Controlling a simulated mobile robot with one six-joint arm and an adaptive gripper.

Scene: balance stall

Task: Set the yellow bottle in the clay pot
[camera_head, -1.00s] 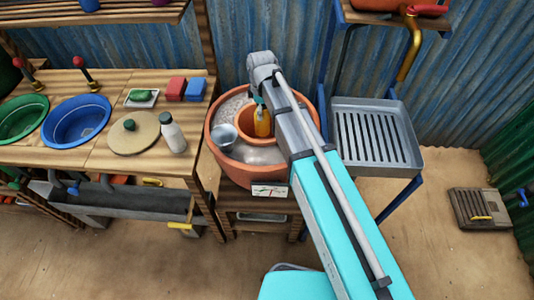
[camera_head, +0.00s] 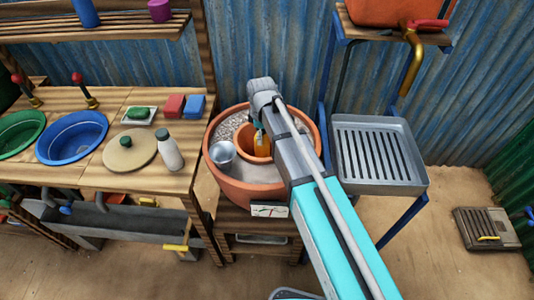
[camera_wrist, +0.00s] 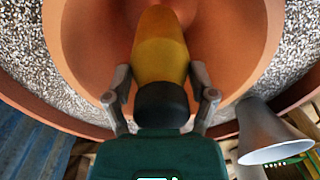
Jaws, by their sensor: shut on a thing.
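The yellow bottle (camera_wrist: 160,60) has a dark cap and stands inside the inner clay pot (camera_wrist: 90,50) in the wrist view. My gripper (camera_wrist: 162,100) is shut on the bottle near its cap. The pot sits in a larger terracotta bowl (camera_head: 232,188) with grey-white gravel-like filling. Whether the bottle's base touches the pot's floor is hidden.
A small metal cup (camera_head: 222,153) sits in the large bowl beside the pot. A white bottle (camera_head: 169,152) and a round lid (camera_head: 130,152) stand on the wooden counter at left. A slatted metal tray (camera_head: 378,158) is at right.

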